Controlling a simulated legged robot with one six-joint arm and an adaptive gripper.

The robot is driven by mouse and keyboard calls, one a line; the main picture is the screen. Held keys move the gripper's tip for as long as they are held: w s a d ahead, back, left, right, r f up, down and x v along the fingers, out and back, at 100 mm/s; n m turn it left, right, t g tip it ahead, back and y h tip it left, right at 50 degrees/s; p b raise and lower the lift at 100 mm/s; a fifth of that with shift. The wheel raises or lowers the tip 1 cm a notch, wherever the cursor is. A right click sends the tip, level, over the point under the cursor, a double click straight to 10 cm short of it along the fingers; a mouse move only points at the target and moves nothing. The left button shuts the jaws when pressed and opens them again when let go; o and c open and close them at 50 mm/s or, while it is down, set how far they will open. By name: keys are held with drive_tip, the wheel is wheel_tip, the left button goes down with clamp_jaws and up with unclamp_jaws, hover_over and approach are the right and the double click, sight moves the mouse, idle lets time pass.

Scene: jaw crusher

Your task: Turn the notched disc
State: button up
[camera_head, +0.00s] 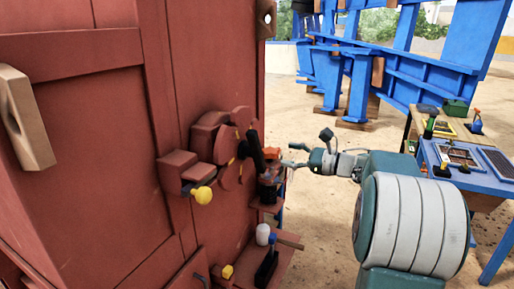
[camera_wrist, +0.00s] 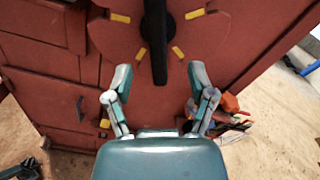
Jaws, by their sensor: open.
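The notched disc (camera_wrist: 115,38) is red with yellow marks and a black bar across it. It stands upright on the red machine's side and fills the top of the wrist view. In the head view the disc (camera_head: 226,156) is seen nearly edge-on. The black bar (camera_wrist: 156,35) stands about upright, its lower end between my fingers in the picture. My gripper (camera_wrist: 159,76) is open and empty, facing the disc. In the head view my gripper (camera_head: 287,156) is right of the bar, with a gap between them. The disc's upper part is cut off in the wrist view.
A yellow knob (camera_head: 202,195) sticks out below left of the disc. A lower red shelf (camera_head: 285,256) holds a white-topped item and a black item. Small objects (camera_wrist: 230,105) lie on a ledge right of my fingers. A blue table (camera_head: 480,180) with tools stands right.

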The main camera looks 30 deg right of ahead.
sight(260, 149)
drive_tip(key=x, duration=0.9)
drive_tip(key=shift+s+a, duration=0.1)
drive_tip(key=shift+a, duration=0.2)
drive_tip(key=shift+w+a, duration=0.1)
drive_tip(key=shift+w, duration=0.3)
drive_tip(key=shift+a, duration=0.1)
clamp_jaws()
